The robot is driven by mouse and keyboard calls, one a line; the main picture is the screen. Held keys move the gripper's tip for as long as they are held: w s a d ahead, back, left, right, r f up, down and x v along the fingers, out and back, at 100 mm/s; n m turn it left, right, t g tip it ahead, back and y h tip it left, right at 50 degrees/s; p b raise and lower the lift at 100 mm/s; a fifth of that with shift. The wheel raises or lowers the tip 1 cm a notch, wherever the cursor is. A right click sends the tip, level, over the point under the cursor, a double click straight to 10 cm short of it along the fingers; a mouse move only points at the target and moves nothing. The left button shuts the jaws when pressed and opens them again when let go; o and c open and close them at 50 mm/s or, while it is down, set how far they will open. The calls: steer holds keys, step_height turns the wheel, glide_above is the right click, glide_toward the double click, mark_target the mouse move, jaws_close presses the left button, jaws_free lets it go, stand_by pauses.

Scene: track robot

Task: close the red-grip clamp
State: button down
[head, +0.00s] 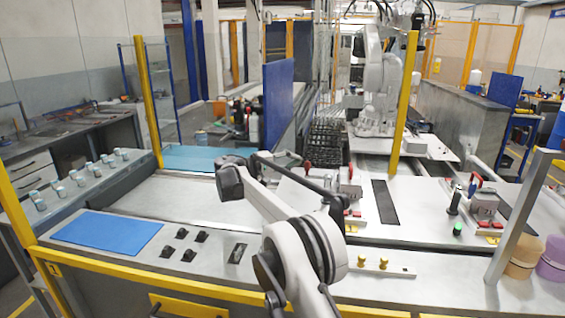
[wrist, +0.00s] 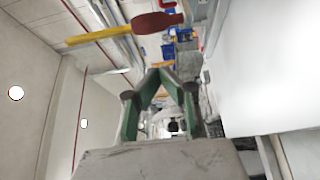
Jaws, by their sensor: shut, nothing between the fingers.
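A dark red oval grip shows large at the top of the wrist view (wrist: 157,22), in front of and to one side of my fingertips, with a clear gap. In the head view a small red grip (head: 307,168) stands beside the left metal fixture; I cannot tell for certain that it is the same one. My gripper (wrist: 160,70) is shut, its green fingers meeting at the tips with nothing between them. In the head view its greenish end (head: 288,158) appears partly behind my forearm, left of the small red grip. The clamp's arm and base are hidden or too small to read.
A blue mat (head: 107,232) and several black pieces lie at the front left of the bench. A yellow post (head: 404,105) rises behind the fixtures. A pale surface (wrist: 265,70) fills the wrist view's right.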

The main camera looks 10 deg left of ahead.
mark_target(317, 178)
steer(key=shift+s+d, duration=1.25)
steer(key=shift+s, duration=0.2)
steer(key=shift+s+a, duration=0.1)
steer(key=shift+s+n+t+y, duration=0.2)
steer(key=shift+n+t+y, duration=0.1)
steer(key=shift+t, duration=0.1)
